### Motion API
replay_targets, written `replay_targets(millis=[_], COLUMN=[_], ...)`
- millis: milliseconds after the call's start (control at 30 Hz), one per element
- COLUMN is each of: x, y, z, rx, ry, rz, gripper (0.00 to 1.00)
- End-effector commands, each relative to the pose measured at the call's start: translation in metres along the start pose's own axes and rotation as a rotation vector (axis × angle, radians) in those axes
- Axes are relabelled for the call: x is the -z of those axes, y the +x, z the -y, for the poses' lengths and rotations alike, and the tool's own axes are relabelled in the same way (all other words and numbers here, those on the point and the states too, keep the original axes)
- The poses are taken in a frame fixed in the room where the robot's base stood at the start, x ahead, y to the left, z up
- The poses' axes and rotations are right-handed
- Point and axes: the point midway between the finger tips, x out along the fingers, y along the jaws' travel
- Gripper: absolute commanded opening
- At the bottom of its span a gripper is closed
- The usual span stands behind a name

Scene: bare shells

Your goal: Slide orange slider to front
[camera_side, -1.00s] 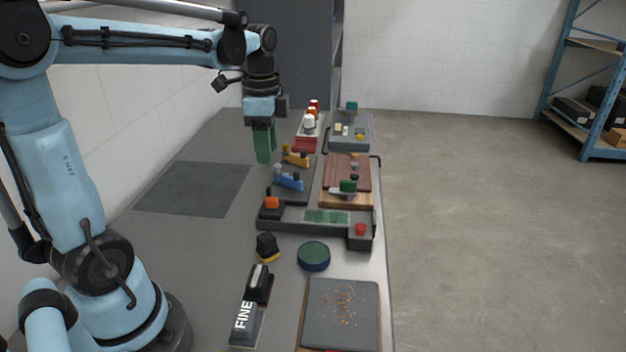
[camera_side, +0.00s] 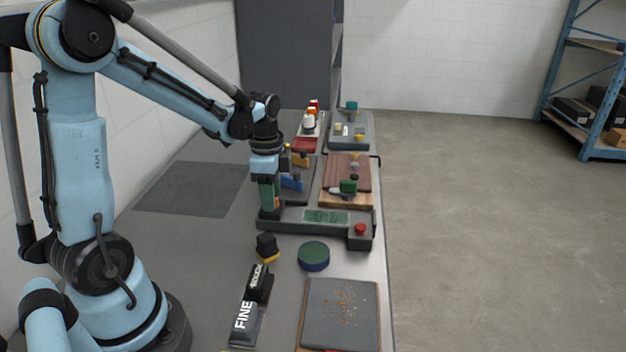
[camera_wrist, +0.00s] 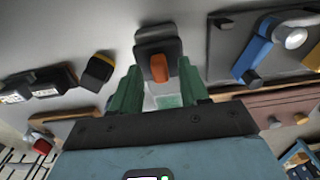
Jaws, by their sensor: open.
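The orange slider (camera_wrist: 159,69) sits on a dark block in the wrist view, between and just beyond my gripper's two green fingers. My gripper (camera_wrist: 162,88) is open, with a finger on either side of the slider's line and nothing held. In the side view my gripper (camera_side: 268,205) is low over the left end of the dark grey panel (camera_side: 310,228). There it hides the orange slider. I cannot tell whether the fingers touch the slider.
The panel also bears a green screen (camera_side: 326,216) and a red button (camera_side: 360,229). Blue (camera_side: 292,182) and yellow (camera_side: 300,159) handled parts stand just behind. A black-and-yellow block (camera_side: 267,247) and a round green-topped puck (camera_side: 313,256) lie in front.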

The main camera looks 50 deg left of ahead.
Motion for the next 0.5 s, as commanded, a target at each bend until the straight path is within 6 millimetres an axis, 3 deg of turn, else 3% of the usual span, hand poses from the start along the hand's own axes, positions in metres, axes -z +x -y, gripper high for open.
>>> replay_targets(millis=[333,500], x=[-0.0001,-0.0001], y=[0.0033,0.0031], z=[-0.0002,-0.0001], rx=[0.000,0.000], ry=[0.000,0.000], rz=[0.000,0.000], gripper=[0.45,0.20])
